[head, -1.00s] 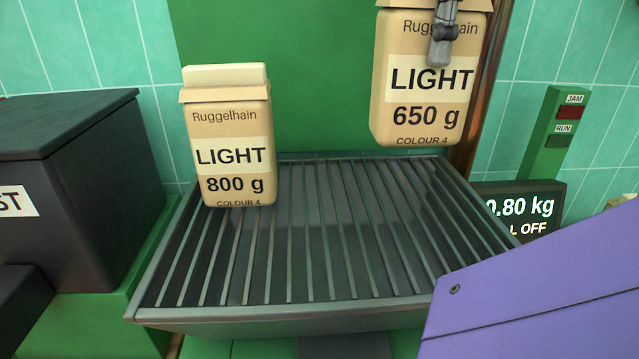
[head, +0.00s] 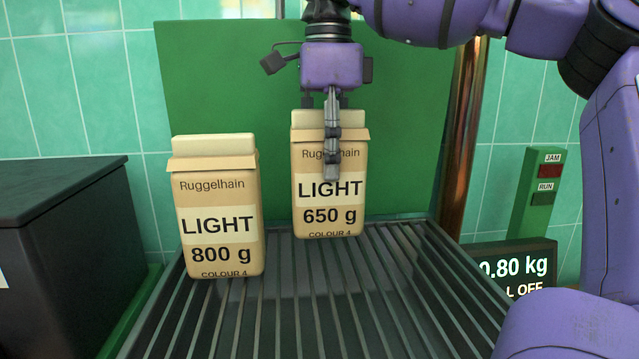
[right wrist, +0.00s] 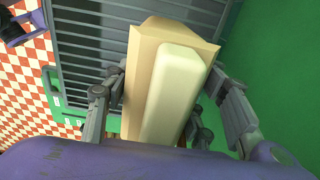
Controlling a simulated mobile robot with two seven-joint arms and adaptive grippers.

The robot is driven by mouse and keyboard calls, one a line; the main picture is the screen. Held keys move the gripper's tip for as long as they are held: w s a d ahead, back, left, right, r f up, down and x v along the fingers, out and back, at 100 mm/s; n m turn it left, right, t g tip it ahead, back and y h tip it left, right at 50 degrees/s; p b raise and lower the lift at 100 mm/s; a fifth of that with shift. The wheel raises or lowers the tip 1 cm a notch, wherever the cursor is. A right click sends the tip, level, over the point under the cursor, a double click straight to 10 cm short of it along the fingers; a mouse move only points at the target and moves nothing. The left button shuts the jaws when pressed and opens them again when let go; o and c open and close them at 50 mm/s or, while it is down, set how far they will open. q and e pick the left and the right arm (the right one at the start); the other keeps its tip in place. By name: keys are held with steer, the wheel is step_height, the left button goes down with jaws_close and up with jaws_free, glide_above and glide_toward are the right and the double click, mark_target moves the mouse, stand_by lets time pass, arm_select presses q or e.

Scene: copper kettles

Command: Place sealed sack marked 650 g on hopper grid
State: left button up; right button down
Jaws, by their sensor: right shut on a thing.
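The sack marked 650 g (head: 330,215) is tan with a cream label and hangs upright at the back of the hopper grid (head: 300,300). My right gripper (head: 332,170) is shut on its upper part from above. In the right wrist view the sack's pale top (right wrist: 172,95) lies between the fingers (right wrist: 160,110). I cannot tell for sure whether its base touches the bars; the display reads 0.80 kg. A sack marked 800 g (head: 217,215) stands upright on the grid to the left, apart from it. My left gripper is not in view.
A dark lidded bin (head: 70,250) stands left of the grid. A green panel (head: 230,80) rises behind, with a copper pipe (head: 464,140) at its right. The weight display (head: 515,268) and the green JAM/RUN post (head: 540,195) are at right. The front grid bars are clear.

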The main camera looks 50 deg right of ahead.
mark_target(320, 183)
steer(key=shift+w+f, duration=0.6)
step_height(320, 183, down, 3)
steer(key=shift+w+f, duration=0.15)
steer(key=shift+a, duration=0.1)
steer(key=c, duration=0.7)
jaws_free()
steer(key=shift+f, duration=0.15)
steer(key=shift+c, duration=0.2)
step_height(320, 183, up, 12)
steer(key=shift+r, duration=0.15)
